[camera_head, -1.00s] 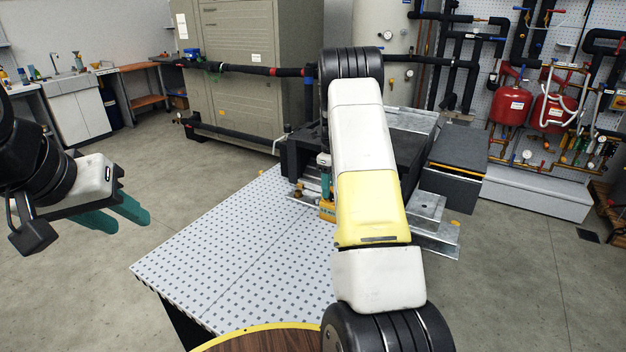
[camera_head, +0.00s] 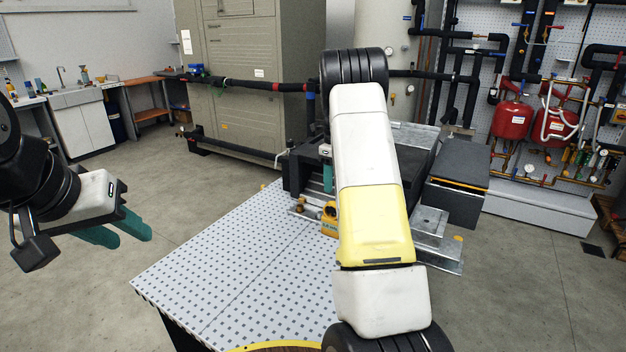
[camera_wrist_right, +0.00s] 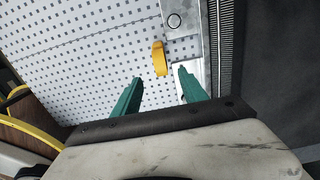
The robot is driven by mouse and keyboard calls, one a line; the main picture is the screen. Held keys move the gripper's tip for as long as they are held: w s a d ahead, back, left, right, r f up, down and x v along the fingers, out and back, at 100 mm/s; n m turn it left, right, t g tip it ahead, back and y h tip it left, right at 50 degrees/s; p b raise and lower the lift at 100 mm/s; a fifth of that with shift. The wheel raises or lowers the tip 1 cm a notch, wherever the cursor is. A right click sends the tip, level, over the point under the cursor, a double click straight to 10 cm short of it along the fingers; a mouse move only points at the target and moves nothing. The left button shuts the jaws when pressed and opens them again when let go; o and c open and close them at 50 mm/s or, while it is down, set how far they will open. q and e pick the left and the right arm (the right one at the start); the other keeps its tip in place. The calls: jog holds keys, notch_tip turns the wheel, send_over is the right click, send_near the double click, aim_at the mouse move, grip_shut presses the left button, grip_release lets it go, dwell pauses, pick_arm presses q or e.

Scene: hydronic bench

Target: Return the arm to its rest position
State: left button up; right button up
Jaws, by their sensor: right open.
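My right arm (camera_head: 370,165) reaches away from me across the middle of the head view, over the right side of the perforated table. Its gripper is mostly hidden behind the arm there; a teal finger shows just left of the arm. In the right wrist view my right gripper (camera_wrist_right: 158,88) is open, its two teal fingers apart with nothing between the tips. A yellow piece (camera_wrist_right: 159,58) lies beyond the fingertips. My left gripper (camera_head: 122,228) hangs in the air left of the table, its teal fingers spread a little, empty.
The perforated table (camera_head: 230,260) is largely bare on its left. A black block and metal plates (camera_head: 430,222) stand at its far right, with a yellow tool (camera_head: 329,222) beside the arm. A grey cabinet (camera_head: 245,60) and red tanks (camera_head: 511,120) stand behind. A wood-topped round surface is near me.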

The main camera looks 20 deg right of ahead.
jog(key=s+a+r+n+t+y, duration=0.1)
jog(key=s+a+r+n+t, duration=0.1)
jog(key=s+a+r+n, duration=0.45)
jog(key=s+a+r+n+t+y, duration=0.1)
jog(key=s+a+r+n, duration=0.4)
jog(key=s+r, duration=0.4)
jog(key=s+a+n+t, duration=0.1)
jog(key=s+a+n, duration=0.2)
jog(key=s+n, duration=0.5)
jog(key=s+a+r+n+t, duration=0.1)
jog(key=s+a+n, duration=0.3)
jog(key=s+n, duration=0.4)
jog(key=s+t, duration=0.1)
jog(key=s, duration=0.3)
jog(key=shift+a+r+n, duration=0.15)
jog(key=shift+r+n, duration=0.1)
jog(key=shift+n, duration=0.1)
jog(key=shift+s, duration=0.15)
